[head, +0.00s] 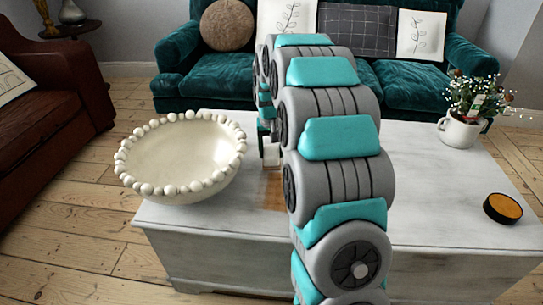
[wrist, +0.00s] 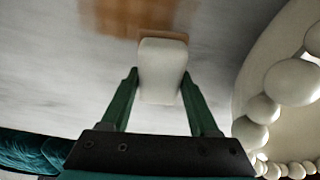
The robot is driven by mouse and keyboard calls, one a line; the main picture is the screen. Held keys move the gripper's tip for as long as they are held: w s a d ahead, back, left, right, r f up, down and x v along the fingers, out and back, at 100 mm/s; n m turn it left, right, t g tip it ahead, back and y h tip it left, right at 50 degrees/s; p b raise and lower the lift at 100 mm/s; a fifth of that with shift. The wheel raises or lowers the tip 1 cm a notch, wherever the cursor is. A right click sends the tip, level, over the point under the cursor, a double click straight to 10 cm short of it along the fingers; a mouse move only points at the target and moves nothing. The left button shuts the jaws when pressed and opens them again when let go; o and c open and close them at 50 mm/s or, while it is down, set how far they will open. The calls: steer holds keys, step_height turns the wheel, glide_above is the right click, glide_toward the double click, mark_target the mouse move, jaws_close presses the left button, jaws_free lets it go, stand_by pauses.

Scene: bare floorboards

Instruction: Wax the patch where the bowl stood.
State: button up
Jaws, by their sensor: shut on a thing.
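A brown, bare-wood patch (head: 273,190) shows on the white table top (head: 430,200), partly hidden behind my arm. It also shows at the top of the wrist view (wrist: 140,14). My gripper (wrist: 160,82) is shut on a whitish block (wrist: 162,62), whose far end overlaps the patch's edge in the picture. I cannot tell whether the block touches the table. The cream bowl with a beaded rim (head: 180,165) stands on the table left of the patch; it is close on the right in the wrist view (wrist: 262,75). A round dark tin with amber wax (head: 503,208) lies open at the right.
A white pot with flowers (head: 460,131) stands at the table's back right. A teal sofa (head: 215,82) is behind the table and a brown leather armchair (head: 50,95) is at the left. The table top between the arm and the tin is clear.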

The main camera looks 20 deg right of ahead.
mark_target(271, 149)
steer(key=shift+r+p, duration=0.3)
steer(key=shift+r, duration=1.85)
